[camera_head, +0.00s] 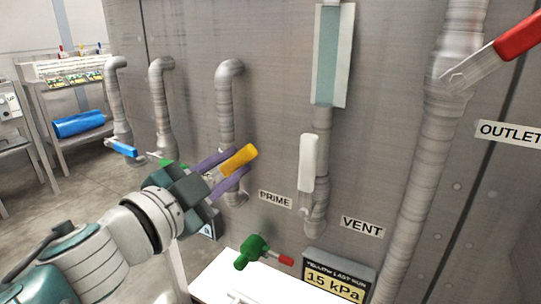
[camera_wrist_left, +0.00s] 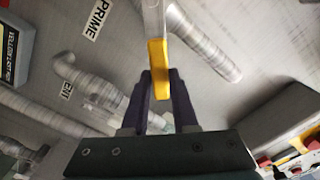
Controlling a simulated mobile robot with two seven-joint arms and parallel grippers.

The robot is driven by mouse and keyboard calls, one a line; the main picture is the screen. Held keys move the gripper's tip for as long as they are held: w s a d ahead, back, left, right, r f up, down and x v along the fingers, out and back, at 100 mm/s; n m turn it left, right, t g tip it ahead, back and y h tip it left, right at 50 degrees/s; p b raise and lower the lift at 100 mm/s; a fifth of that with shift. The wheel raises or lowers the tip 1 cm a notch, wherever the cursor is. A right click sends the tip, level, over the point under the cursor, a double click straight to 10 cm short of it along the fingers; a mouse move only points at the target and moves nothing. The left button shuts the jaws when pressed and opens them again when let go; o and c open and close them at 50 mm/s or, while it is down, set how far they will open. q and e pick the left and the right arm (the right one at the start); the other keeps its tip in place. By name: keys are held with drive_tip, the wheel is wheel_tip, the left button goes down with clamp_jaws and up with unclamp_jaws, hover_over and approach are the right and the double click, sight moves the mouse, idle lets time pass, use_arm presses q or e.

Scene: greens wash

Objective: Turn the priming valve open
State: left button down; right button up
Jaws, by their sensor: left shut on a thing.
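The priming valve has a yellow handle (camera_head: 239,159) on a metal lever, on the pipe (camera_head: 229,110) left of the PRIME label (camera_head: 275,200). The handle slants up to the right in the head view. My left gripper (camera_head: 222,164) is shut on the lever at the yellow handle, with the purple fingers on either side. In the left wrist view the yellow handle (camera_wrist_left: 159,70) sits between the fingertips (camera_wrist_left: 160,80). The valve body is partly hidden behind the gripper. My right gripper is not in view.
A white vent handle (camera_head: 307,162) hangs upright right of PRIME. A red outlet handle (camera_head: 519,34) is at upper right. A blue handle (camera_head: 122,148) is at left. Below are a green valve (camera_head: 252,252) and a 15 kPa display (camera_head: 335,279).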

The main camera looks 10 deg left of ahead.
use_arm(q)
drive_tip(key=shift+w+a+r+n+p, duration=0.4)
drive_tip(key=shift+a+n+p, duration=0.45)
drive_tip(key=shift+n, duration=0.7)
drive_tip(key=shift+w+a+r+n+p, duration=0.3)
drive_tip(key=shift+a+r+n+p, duration=0.25)
drive_tip(key=shift+a+n, duration=0.8)
drive_tip(key=shift+w+a+r+n+p, duration=0.4)
drive_tip(key=shift+a+n+p, duration=0.3)
drive_tip(key=shift+n, duration=1.1)
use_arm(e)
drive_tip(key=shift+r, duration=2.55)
use_arm(q)
drive_tip(key=c, duration=0.7)
unclamp_jaws()
drive_tip(key=shift+s, duration=0.1)
